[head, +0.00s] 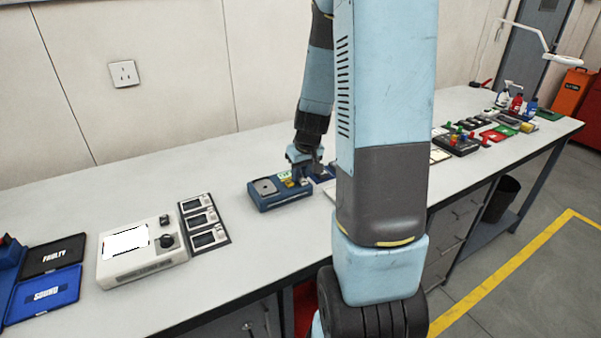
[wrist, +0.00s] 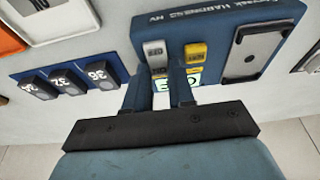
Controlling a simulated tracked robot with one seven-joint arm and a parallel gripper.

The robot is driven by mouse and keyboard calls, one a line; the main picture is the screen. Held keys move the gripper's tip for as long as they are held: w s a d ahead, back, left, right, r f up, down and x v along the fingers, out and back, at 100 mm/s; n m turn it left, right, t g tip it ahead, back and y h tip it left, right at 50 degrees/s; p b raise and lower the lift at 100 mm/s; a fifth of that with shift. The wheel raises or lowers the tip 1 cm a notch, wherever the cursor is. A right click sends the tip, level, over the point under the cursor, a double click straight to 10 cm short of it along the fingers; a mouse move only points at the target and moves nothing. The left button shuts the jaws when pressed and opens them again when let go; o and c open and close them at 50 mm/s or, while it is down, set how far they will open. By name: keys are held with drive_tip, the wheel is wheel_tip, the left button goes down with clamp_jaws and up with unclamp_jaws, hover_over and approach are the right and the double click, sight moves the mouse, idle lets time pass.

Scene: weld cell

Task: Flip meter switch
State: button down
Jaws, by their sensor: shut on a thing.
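The blue meter (head: 282,197) lies on the bench, with a grey plate on its left part and small yellow and green parts on its right. It also shows in the wrist view (wrist: 210,22), with grey and yellow tabs and a lit green display partly behind the fingers. My gripper (head: 303,178) is down at the meter's right end. In the wrist view my gripper (wrist: 165,75) has its fingertips close together at the grey tab (wrist: 156,52), shut on a small switch part there. The fingers hide most of that part.
A white device with a knob (head: 140,250) and a dark rack of modules (head: 205,220) stand to the left. Numbered dark blocks (wrist: 70,78) sit beside the meter in the wrist view. Bench is clear between rack and meter.

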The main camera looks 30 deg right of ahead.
drive_tip(key=c, duration=1.2)
unclamp_jaws()
drive_tip(key=shift+c, duration=0.2)
drive_tip(key=v, duration=1.3)
drive_tip(key=shift+r, duration=0.35)
drive_tip(key=shift+s, duration=0.1)
drive_tip(key=s+a+r+t, duration=0.1)
drive_tip(key=s+a+r, duration=0.4)
drive_tip(key=s, duration=0.3)
drive_tip(key=s+a+r+t, duration=0.1)
drive_tip(key=s+a+r, duration=0.5)
drive_tip(key=s+a, duration=0.2)
drive_tip(key=shift+s, duration=0.65)
